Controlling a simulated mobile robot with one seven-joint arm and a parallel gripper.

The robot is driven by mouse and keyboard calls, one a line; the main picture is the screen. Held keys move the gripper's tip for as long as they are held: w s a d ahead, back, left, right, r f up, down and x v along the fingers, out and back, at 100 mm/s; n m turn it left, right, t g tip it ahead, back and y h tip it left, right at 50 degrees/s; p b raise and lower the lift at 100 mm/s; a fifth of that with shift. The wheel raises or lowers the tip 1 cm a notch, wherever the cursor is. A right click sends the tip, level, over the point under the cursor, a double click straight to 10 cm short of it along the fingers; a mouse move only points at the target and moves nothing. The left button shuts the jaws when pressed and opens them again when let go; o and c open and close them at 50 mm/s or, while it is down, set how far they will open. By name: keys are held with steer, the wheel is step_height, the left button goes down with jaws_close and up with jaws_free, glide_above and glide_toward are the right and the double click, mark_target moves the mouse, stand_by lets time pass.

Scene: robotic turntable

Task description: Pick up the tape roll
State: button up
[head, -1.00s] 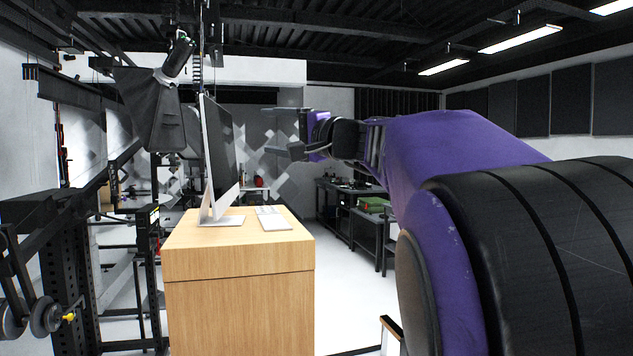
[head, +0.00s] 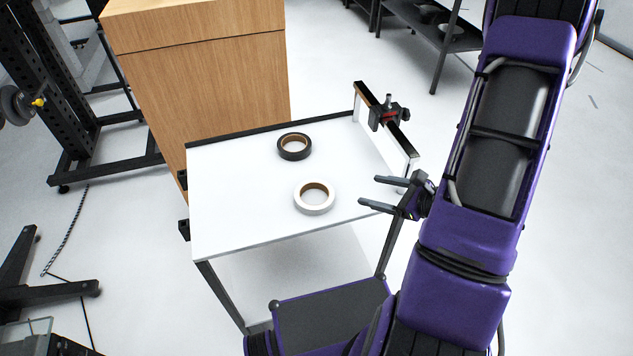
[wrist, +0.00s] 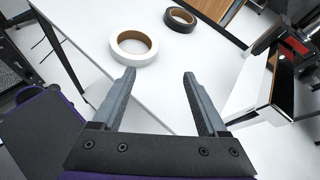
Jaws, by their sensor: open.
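Two tape rolls lie flat on a white table (head: 240,215). A white tape roll (head: 300,203) with a brown core lies nearer the front edge. A black tape roll (head: 283,149) lies farther back. My gripper (head: 368,192) is open and empty, to the right of the white roll and apart from it. In the wrist view the white roll (wrist: 118,54) is ahead and left of the open fingers (wrist: 160,78), and the black roll (wrist: 180,20) is farther ahead.
A raised rail with a black and red clamp (head: 390,115) stands along the table's right side. A wooden cabinet (head: 200,90) stands behind the table. The tabletop left of the rolls is clear. A black rack (head: 90,110) stands at the far left.

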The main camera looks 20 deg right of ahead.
steer(key=s+a+m, duration=0.1)
steer(key=s+m, duration=0.1)
steer(key=t, duration=0.1)
glide_toward(320, 184)
steer(key=x, duration=0.3)
steer(key=shift+a, duration=0.25)
steer(key=shift+d+x, duration=0.15)
steer(key=shift+x, duration=1.3)
steer(key=shift+d+x, duration=0.1)
steer(key=shift+x, duration=1.35)
steer(key=shift+w+f, duration=0.1)
jaws_close()
